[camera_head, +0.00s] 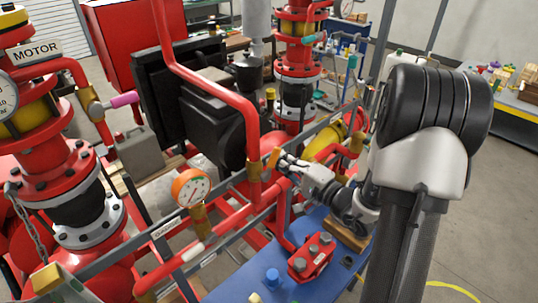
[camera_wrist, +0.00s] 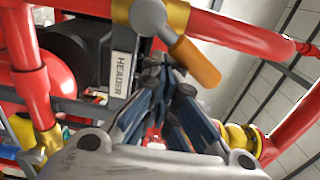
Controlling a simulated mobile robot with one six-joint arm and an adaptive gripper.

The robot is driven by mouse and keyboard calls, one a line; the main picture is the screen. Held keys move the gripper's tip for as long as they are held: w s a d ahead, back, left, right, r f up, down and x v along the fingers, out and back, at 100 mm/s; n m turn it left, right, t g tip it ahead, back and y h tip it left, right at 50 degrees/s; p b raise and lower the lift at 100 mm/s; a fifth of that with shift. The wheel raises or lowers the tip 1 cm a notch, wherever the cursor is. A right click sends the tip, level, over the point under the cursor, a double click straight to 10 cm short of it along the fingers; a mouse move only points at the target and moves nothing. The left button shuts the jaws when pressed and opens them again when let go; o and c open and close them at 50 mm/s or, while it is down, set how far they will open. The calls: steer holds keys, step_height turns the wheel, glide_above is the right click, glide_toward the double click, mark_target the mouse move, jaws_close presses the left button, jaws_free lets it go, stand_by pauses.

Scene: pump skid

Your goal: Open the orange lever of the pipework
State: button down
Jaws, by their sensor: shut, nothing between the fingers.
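The orange lever (camera_wrist: 198,62) shows in the wrist view, slanting down to the right from a silver valve body (camera_wrist: 150,15) with a brass fitting on a red pipe.
A grey rail with a HEADER label (camera_wrist: 122,62) runs behind my fingers. An orange-rimmed gauge (camera_head: 190,187) stands to the left, and a pink-handled valve (camera_head: 124,99) farther left. A red vertical pipe (camera_head: 252,140) rises close beside my gripper. A blue base (camera_head: 318,278) lies below.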

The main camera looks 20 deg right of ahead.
steer(key=shift+s+a+r, duration=0.2)
steer(key=shift+a+r, duration=0.3)
steer(key=shift+r, duration=0.15)
steer(key=shift+s+a+r, duration=0.15)
steer(key=shift+a+r, duration=0.35)
steer(key=shift+r, duration=0.15)
steer(key=shift+d, duration=0.5)
steer(key=b, duration=0.4)
glide_toward(276, 157)
steer(key=shift+w+d+f, duration=0.2)
steer(key=shift+w+d, duration=0.15)
steer(key=shift+w, duration=0.2)
steer(key=shift+w+d+f, duration=0.2)
steer(key=shift+w+d, duration=0.15)
steer(key=shift+w, duration=0.2)
